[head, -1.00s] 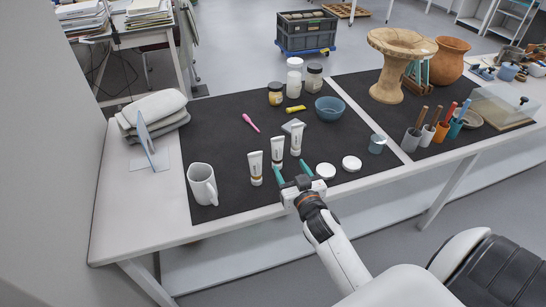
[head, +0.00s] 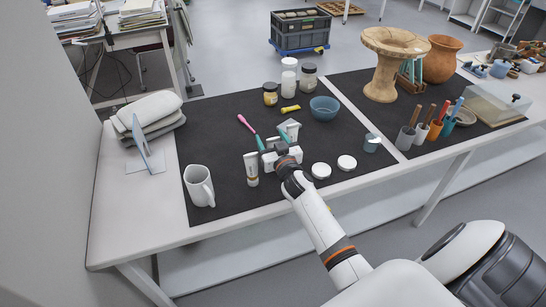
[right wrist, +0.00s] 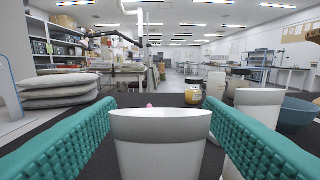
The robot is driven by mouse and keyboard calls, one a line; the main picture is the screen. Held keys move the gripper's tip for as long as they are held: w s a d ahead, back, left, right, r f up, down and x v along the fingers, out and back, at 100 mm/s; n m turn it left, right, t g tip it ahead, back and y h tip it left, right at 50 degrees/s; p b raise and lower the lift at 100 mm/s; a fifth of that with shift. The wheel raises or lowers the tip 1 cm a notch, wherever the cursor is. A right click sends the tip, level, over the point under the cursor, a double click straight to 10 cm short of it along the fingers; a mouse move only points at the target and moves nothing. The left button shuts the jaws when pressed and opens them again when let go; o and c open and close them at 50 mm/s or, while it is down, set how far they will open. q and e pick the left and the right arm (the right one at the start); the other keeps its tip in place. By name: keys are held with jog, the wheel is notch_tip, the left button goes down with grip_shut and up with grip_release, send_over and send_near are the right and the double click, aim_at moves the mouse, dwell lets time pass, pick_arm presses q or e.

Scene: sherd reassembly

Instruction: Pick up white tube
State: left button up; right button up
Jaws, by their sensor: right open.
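Three white tubes stand upright on the dark mat (head: 225,190). The left tube (head: 251,170) is clear of my right gripper (head: 271,138). The right gripper is open, its teal fingers reaching over the mat toward the back. In the right wrist view a white tube (right wrist: 160,145) stands between the two open fingers, with gaps on both sides. This seems to be the middle tube, mostly hidden by the gripper in the head view. The right-hand tube (head: 292,128) stands just beyond the fingers; it also shows in the right wrist view (right wrist: 258,103). My left gripper is out of view.
A white mug (head: 199,186) stands front left. Two white lids (head: 321,170) lie right of the gripper. A blue bowl (head: 324,109), jars (head: 270,96), a yellow item (head: 291,109) and a pink tool (head: 245,123) lie behind. The mat's front left is mostly clear.

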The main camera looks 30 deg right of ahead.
jog(key=shift+w, duration=0.35)
jog(key=c, duration=1)
jog(key=shift+r, duration=0.15)
notch_tip(320, 180, up, 10)
jog(key=p, duration=0.2)
jog(key=shift+s, duration=0.1)
